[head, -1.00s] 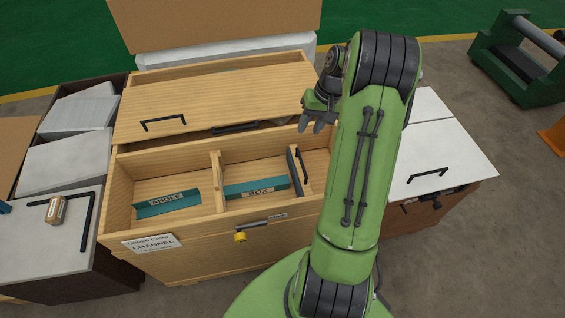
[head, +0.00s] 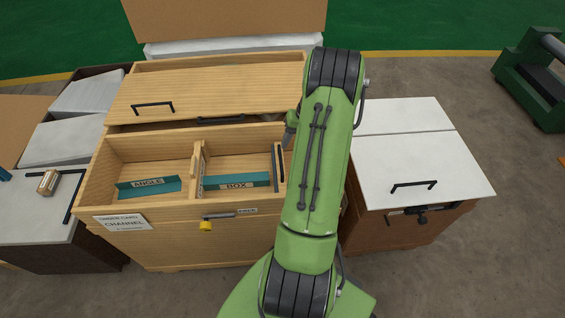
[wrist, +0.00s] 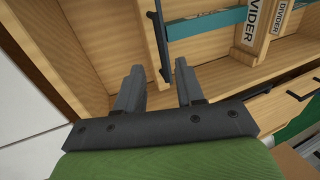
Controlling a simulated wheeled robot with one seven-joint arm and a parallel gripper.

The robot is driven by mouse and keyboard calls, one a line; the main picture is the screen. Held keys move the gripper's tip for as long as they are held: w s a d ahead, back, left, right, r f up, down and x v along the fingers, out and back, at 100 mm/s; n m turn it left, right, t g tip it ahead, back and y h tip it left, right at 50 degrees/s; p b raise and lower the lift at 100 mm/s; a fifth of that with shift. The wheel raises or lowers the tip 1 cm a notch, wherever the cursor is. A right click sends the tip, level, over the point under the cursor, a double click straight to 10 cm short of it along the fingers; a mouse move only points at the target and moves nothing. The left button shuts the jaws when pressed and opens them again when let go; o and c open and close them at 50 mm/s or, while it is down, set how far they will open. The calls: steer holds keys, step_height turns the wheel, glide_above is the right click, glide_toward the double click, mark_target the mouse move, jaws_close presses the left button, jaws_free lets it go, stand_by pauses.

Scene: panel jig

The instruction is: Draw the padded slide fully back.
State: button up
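In the wooden bin's right part stands an upright dark strip with a black handle (head: 275,165), the likeliest padded slide; I cannot make out any padding. In the wrist view the dark strip (wrist: 157,45) runs down toward the gap between my fingertips. My gripper (wrist: 158,75) is open, its two fingers apart, with nothing clearly held. Whether a finger touches the strip is unclear. In the head view my arm hides most of the gripper, with only a bit showing beside the strip. On the bin's front is a grey bar (head: 232,214) with a yellow piece (head: 206,226) below its left end.
The bin (head: 158,217) has a wooden divider (head: 197,178), teal strips marked ANGLE (head: 150,187) and BOX (head: 236,181), and a wooden lid (head: 225,90) behind. A white-topped cabinet (head: 425,165) stands right. Another worktop (head: 30,219) stands left.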

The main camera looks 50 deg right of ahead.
steer(key=b, duration=0.2)
glide_above(279, 171)
steer(key=s, duration=0.2)
steer(key=f, duration=0.8)
steer(key=shift+w+d+f, duration=0.25)
steer(key=shift+d+f, duration=0.05)
steer(key=shift+d, duration=0.1)
jaws_close()
steer(key=shift+r, duration=0.1)
